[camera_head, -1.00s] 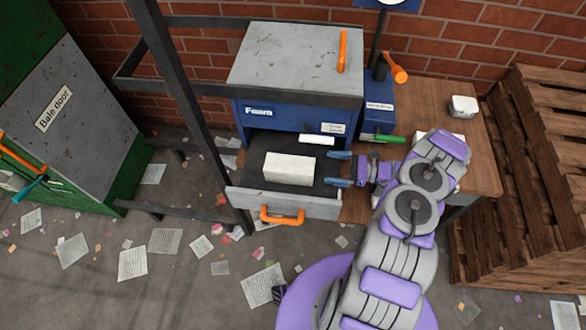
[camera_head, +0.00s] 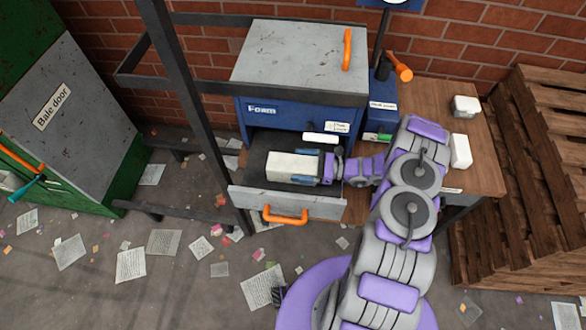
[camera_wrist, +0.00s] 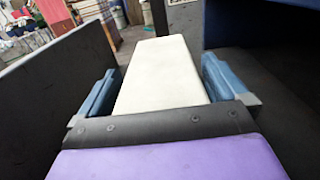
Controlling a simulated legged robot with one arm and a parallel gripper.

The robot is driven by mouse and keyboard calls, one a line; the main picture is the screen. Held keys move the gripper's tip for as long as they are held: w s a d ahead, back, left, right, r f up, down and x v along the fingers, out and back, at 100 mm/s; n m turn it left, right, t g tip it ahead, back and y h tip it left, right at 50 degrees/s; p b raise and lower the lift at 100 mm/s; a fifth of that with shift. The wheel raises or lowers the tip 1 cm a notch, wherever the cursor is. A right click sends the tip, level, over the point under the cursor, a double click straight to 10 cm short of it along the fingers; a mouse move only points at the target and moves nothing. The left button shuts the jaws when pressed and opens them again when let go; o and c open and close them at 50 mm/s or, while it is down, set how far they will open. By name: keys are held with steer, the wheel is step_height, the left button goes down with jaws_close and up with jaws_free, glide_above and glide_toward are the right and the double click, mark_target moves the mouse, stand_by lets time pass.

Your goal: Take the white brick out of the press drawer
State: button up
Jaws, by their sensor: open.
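The white brick (camera_head: 290,166) lies in the open press drawer (camera_head: 300,203), which has an orange handle (camera_head: 285,215) on its grey front. My gripper (camera_head: 310,165) reaches into the drawer from the right. Its blue fingers are open, one on each side of the brick's right part. In the wrist view the white brick (camera_wrist: 162,75) runs between the two fingers of my gripper (camera_wrist: 158,90), with a narrow gap showing at the right finger. Whether the left finger touches it I cannot tell. The brick's right end is hidden by the gripper.
The blue press marked Foam (camera_head: 290,120) stands behind the drawer. A wooden table (camera_head: 440,110) at the right carries a white block (camera_head: 460,151) and a small pale box (camera_head: 465,107). A dark metal post (camera_head: 195,110) rises at the drawer's left. Pallets (camera_head: 530,180) stand at far right.

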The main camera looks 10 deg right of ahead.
steer(key=shift+a, duration=0.15)
steer(key=shift+c, duration=1.2)
steer(key=shift+d, duration=0.5)
steer(key=c, duration=0.3)
steer(key=shift+d, duration=0.15)
steer(key=c, duration=0.3)
steer(key=shift+a, duration=0.3)
steer(key=shift+c, duration=1.3)
steer(key=shift+a, duration=0.15)
steer(key=shift+d+r, duration=0.2)
steer(key=shift+d, duration=0.1)
